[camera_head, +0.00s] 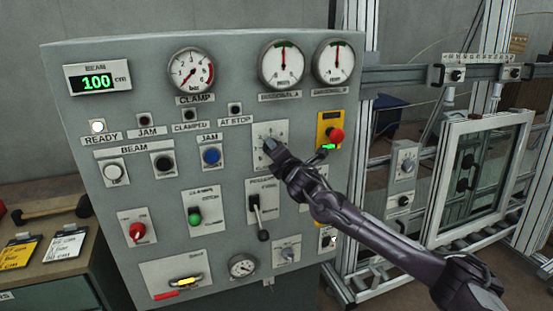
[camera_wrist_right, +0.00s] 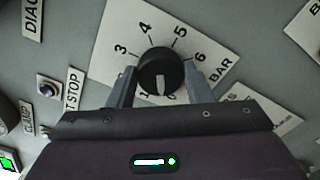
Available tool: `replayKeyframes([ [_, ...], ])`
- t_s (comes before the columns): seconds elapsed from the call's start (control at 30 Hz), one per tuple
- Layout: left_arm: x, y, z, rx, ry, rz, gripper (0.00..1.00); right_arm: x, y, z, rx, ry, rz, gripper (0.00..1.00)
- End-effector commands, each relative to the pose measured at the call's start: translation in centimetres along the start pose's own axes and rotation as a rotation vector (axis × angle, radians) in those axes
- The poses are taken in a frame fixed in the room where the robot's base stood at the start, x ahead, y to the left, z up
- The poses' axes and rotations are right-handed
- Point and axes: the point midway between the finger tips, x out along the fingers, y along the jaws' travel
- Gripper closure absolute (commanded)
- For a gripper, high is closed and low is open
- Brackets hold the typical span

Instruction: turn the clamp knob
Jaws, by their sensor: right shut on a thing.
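The clamp knob (camera_wrist_right: 161,68) is round and black with a white pointer line. It sits on a white dial plate (camera_wrist_right: 112,62) marked with numbers and BAR. The pointer faces the bottom of the wrist view, between the 1 and the 0. My right gripper (camera_wrist_right: 162,90) is shut on the knob, one grey finger on each side. In the head view my right gripper (camera_head: 269,149) is at the dial plate (camera_head: 262,128) and hides most of the knob. My left gripper is in neither view.
A red emergency button (camera_head: 336,135) is right of my gripper. A lever (camera_head: 260,222) hangs below. A metal frame (camera_head: 470,185) stands at right.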

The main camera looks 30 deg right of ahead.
Motion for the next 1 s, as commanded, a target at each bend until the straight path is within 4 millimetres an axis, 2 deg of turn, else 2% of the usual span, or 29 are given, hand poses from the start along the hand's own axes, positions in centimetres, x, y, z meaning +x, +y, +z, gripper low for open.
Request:
replayKeyframes([
  [0.1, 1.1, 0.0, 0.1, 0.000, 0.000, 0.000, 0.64, 0.0, -0.3, -0.3, -0.081, 0.002, -0.001, 0.77],
  [0.4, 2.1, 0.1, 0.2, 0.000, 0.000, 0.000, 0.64, 0.0, -0.1, -0.3, -0.205, 0.004, -0.001, 0.77],
  [0.97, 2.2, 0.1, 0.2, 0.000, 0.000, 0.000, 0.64, 0.0, -0.1, -0.3, -0.240, 0.007, -0.003, 0.77],
  [1.0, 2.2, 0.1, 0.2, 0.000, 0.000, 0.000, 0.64, 0.0, -0.1, -0.3, -0.240, 0.007, -0.003, 0.53],
])
